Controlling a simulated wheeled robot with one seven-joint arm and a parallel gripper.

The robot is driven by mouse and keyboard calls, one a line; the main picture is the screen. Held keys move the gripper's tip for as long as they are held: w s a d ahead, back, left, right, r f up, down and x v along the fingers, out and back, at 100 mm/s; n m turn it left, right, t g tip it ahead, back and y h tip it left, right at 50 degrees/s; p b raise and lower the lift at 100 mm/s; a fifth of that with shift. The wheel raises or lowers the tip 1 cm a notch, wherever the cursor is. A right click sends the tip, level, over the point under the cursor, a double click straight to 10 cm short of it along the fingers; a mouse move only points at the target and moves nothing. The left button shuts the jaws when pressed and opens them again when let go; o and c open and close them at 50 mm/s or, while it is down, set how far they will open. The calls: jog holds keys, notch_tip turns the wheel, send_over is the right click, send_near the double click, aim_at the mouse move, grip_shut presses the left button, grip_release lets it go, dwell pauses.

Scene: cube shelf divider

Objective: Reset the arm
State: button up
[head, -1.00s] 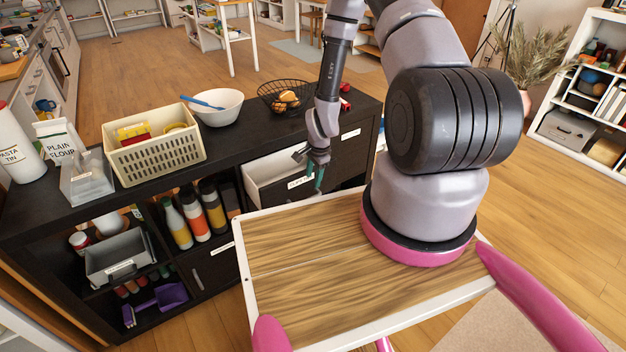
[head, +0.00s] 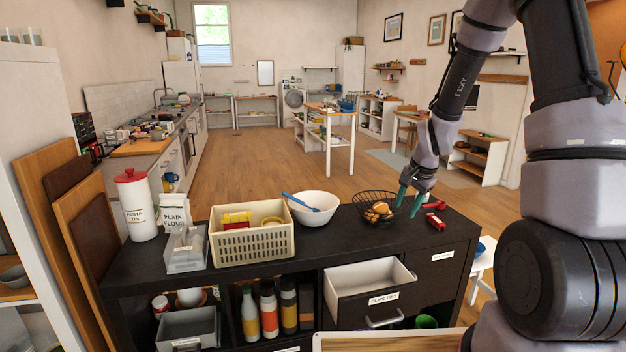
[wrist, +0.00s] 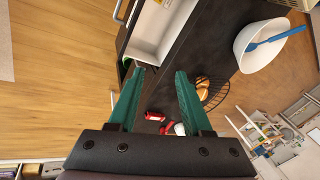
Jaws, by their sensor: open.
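My gripper (head: 408,204) has green fingers and is open with nothing between them. In the head view it hangs at the right end of the black cube shelf (head: 150,278), in front of the wire basket in the picture. In the wrist view the gap between its fingers (wrist: 160,73) is empty, with the dark shelf top beyond. My arm comes down from the upper right.
A white-lined drawer (head: 368,277) stands pulled out of the shelf front. On top are a wire basket (head: 362,208) with food, red items (head: 435,222), a white bowl (head: 322,217), a cream crate (head: 252,246), a clear bin (head: 186,262) and a pasta tin (head: 138,215).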

jog(key=s+r+n+t, duration=0.1)
jog(key=s+r, duration=0.4)
jog(key=r, duration=0.3)
jog(key=s+a+r+n, duration=0.1)
jog(key=s+r+n, duration=0.1)
jog(key=s+r, duration=0.45)
jog(key=s+r+n+t, duration=0.1)
jog(key=s+r, duration=0.2)
jog(key=r, duration=0.6)
jog(key=s+r+n+t+y, duration=0.1)
jog(key=s+r, duration=0.4)
jog(key=s, duration=0.5)
jog(key=shift+a+n, duration=0.35)
jog(key=shift+n, duration=0.25)
